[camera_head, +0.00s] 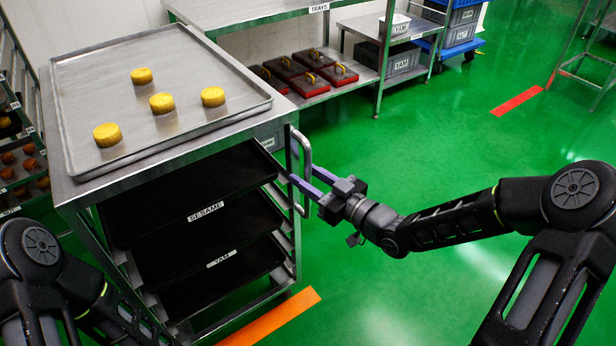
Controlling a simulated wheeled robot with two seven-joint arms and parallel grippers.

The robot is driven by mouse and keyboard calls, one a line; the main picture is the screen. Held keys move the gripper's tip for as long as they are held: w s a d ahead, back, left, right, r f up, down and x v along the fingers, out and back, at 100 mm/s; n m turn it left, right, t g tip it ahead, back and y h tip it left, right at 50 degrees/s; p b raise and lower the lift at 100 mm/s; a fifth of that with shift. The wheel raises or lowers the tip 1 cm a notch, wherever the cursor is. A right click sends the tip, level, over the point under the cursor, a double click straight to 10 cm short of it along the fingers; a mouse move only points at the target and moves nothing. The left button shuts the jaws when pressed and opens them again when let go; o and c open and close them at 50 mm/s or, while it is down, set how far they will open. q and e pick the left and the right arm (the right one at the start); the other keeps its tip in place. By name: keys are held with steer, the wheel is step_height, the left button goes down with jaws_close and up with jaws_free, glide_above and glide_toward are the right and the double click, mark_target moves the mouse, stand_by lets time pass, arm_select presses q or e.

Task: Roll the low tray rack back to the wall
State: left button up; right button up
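The low tray rack (74,190) is a steel frame on the left with dark trays in its slots. Labels on two of them read SESAME (206,212) and YAM (221,259). A vertical bar handle (306,153) stands on its right side. My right gripper (303,174) is at this handle, its two bluish fingers apart with the bar seemingly between them. Contact with the bar cannot be told. My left arm enters at the lower left in front of the rack; its gripper is out of view.
A metal tray (200,140) with several yellow round pieces lies on the rack top. Behind stands a shelf table (250,10) with red lidded boxes (309,85). Another rack (18,165) is at far left. Orange (272,318) and red (517,101) strips mark the open green floor.

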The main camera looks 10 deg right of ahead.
jaws_close()
stand_by(1.3)
